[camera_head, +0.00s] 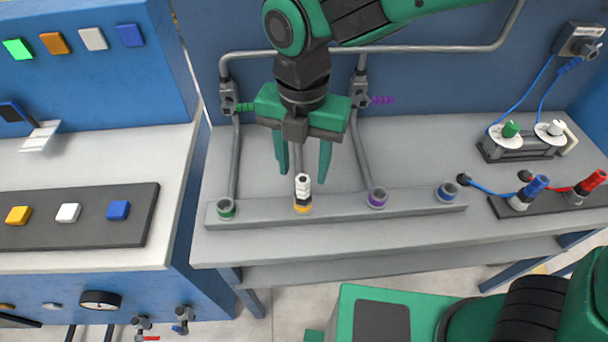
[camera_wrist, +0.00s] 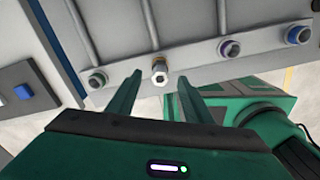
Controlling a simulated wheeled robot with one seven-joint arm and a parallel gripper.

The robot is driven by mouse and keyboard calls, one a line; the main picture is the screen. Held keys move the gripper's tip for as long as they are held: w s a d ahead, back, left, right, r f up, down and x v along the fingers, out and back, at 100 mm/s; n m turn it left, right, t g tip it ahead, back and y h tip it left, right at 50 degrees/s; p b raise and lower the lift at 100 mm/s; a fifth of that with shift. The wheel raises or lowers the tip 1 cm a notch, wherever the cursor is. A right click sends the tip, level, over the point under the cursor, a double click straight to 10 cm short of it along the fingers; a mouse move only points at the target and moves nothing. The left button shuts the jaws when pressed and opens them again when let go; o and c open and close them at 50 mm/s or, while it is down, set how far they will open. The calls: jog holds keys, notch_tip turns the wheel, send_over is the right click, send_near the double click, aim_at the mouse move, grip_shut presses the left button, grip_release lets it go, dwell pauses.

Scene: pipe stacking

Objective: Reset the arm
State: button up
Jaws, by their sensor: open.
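My gripper (camera_head: 305,172) is open, with green fingers pointing down above the grey rail on the bench. It also shows in the wrist view (camera_wrist: 158,90), with nothing between the fingers. A white and black fitting (camera_head: 303,188) stands upright in the yellow-ringed socket (camera_head: 303,207) of the rail. The fitting's top shows in the wrist view (camera_wrist: 159,72), just beyond the fingertips and in line with the gap between them. In the head view, the fitting is just below the fingertips, apart from them.
The rail (camera_head: 340,203) also has green (camera_head: 226,209), purple (camera_head: 377,197) and blue (camera_head: 447,192) sockets. Grey pipes run up the blue back wall behind my gripper. Cabled plugs (camera_head: 537,187) stand on the right. A button panel (camera_head: 68,215) is on the left bench.

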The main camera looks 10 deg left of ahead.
jog(key=shift+r, duration=2)
jog(key=w+d+m, duration=0.4)
jog(key=d+m, duration=0.5)
jog(key=d, duration=0.4)
jog(key=w+d+m, duration=0.3)
jog(key=d+m, duration=0.6)
jog(key=d, duration=0.4)
jog(key=s+d+f+m, duration=0.1)
jog(key=s+d+m, duration=0.6)
jog(key=d+m, duration=0.3)
jog(key=s+d+f+m, duration=0.2)
jog(key=s+d+m, duration=0.5)
jog(key=d+m, duration=0.4)
jog(key=shift+m, duration=0.8)
